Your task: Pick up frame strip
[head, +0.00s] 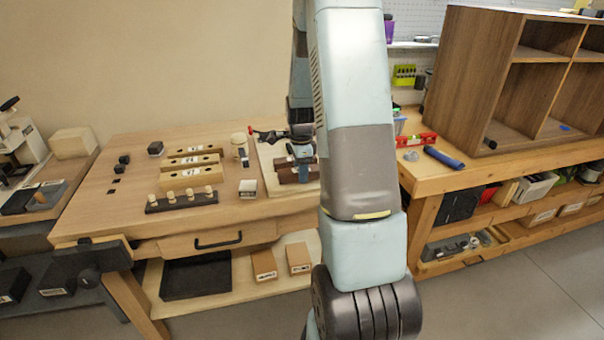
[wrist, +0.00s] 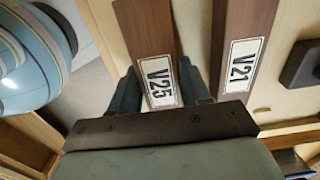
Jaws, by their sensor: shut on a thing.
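In the wrist view a dark brown frame strip with a white label reading V25 (wrist: 147,28) lies between the two fingers of my gripper (wrist: 157,70). The fingers are shut on its long sides, near the label end. A second brown strip labelled V21 (wrist: 245,20) lies to the right, apart from the fingers. In the head view my gripper (head: 300,152) is at the right part of the wooden bench, over brown strips (head: 288,176) on a pale board (head: 268,176). My arm hides part of this area. I cannot tell whether the held strip is lifted.
Wooden blocks (head: 192,176), a dark rack with several pale knobs (head: 184,200) and small black pieces (head: 155,148) stand left on the bench (head: 120,205). A red-handled tool (head: 265,134) lies near my gripper. A second bench with a cabinet (head: 480,80) stands right.

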